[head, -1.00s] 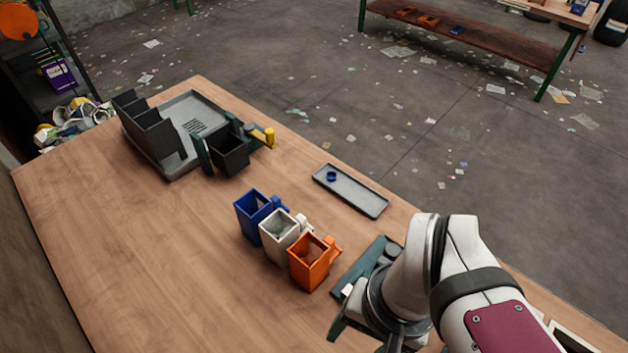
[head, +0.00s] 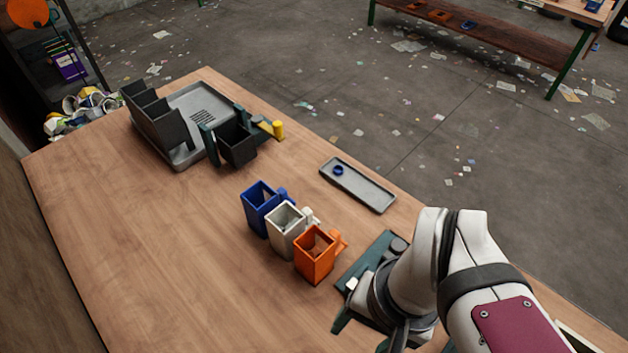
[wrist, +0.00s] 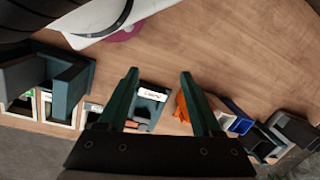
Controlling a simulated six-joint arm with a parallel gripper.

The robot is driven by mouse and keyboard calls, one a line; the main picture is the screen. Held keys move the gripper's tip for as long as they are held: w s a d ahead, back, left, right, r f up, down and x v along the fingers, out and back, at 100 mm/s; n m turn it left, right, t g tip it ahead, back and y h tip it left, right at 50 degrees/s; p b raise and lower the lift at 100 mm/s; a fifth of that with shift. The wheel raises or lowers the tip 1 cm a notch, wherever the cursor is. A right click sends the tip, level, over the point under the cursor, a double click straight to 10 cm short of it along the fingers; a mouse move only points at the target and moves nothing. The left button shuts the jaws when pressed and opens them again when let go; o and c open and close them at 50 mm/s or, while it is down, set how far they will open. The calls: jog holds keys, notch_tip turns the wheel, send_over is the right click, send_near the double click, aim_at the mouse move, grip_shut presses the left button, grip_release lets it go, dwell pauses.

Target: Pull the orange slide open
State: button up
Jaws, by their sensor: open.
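No part in view is clearly a slide. The orange thing that shows best is an upright, open-topped orange bin with a side handle (head: 316,257), at the near end of a row of three. An orange part beside my right finger in the wrist view (wrist: 181,108) looks like this bin. A dark green plate with a white label (wrist: 150,97) shows between my fingers, with a small orange-red piece (wrist: 143,126) at its lower end. My gripper (wrist: 159,74) is open and empty, above the table. In the head view my arm hides part of the plate.
A white bin (head: 287,240) and a blue bin (head: 258,215) stand beside the orange one. A grey tray (head: 372,193) holds a small blue ring. A dark rack and larger tray (head: 220,98) stand at the far end. Labelled dark-green housings (wrist: 70,85) show left. The table's left side is clear.

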jog(key=shift+m+h, duration=0.3)
jog(key=shift+h, duration=0.1)
jog(key=w, duration=0.3)
jog(key=w+r, duration=0.1)
jog(key=w, duration=0.7)
jog(key=shift+r, duration=0.4)
jog(key=shift+c, duration=0.2)
jog(key=h, duration=0.1)
send_over(334, 234)
notch_tip(334, 234, down, 3)
jog(key=shift+m, duration=0.5)
notch_tip(334, 234, down, 16)
jog(key=shift+f, duration=0.15)
grip_shut()
